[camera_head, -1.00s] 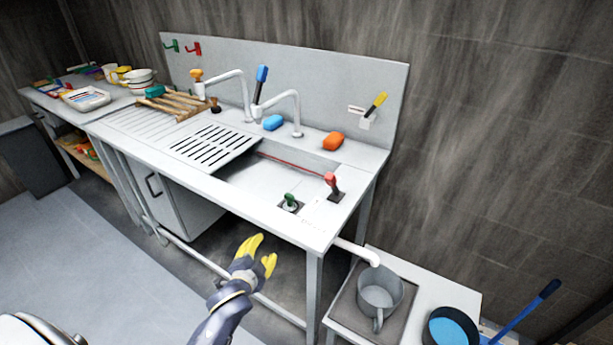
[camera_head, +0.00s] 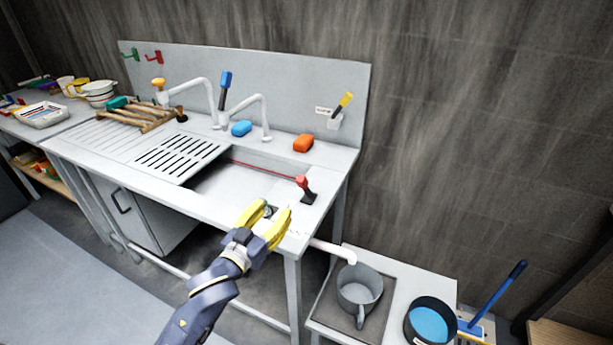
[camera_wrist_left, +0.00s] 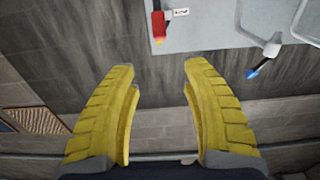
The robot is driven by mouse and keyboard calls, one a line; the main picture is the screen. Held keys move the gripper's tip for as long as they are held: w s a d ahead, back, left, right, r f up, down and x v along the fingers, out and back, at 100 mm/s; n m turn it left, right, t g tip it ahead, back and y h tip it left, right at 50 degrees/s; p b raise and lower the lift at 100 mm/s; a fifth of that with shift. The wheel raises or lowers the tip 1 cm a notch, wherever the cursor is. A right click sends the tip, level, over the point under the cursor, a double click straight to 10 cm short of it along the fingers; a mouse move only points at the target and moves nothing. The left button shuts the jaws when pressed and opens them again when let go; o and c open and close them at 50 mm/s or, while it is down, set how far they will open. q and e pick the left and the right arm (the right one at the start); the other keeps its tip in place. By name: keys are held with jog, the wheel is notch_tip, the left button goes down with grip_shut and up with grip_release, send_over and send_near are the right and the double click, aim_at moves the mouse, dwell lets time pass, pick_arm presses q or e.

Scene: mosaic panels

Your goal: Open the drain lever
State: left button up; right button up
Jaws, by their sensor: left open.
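A red-handled lever (camera_head: 304,186) stands on a dark base at the right end of the sink (camera_head: 235,184). A green-handled fitting at the sink's front right corner is now mostly hidden behind my left gripper. My left gripper (camera_head: 266,213) has yellow fingers, spread apart. In the head view it overlaps the front right edge of the sink counter, left of and nearer than the red lever. I cannot tell whether it touches anything. In the left wrist view the open fingers (camera_wrist_left: 160,68) have nothing between them. My right gripper is not in view.
Two white taps and a blue-handled lever (camera_head: 225,90) stand behind the sink. A white drain pipe (camera_head: 334,250) ends over a grey pot (camera_head: 360,290) on a low table, beside a blue-filled pan (camera_head: 430,322).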

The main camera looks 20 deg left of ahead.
aim_at(300, 178)
pick_arm(q)
jog(key=w+d, duration=0.1)
jog(key=w, duration=0.4)
jog(key=w+d, duration=0.1)
jog(key=w, duration=1.1)
jog(key=shift+d, duration=0.4)
grip_shut()
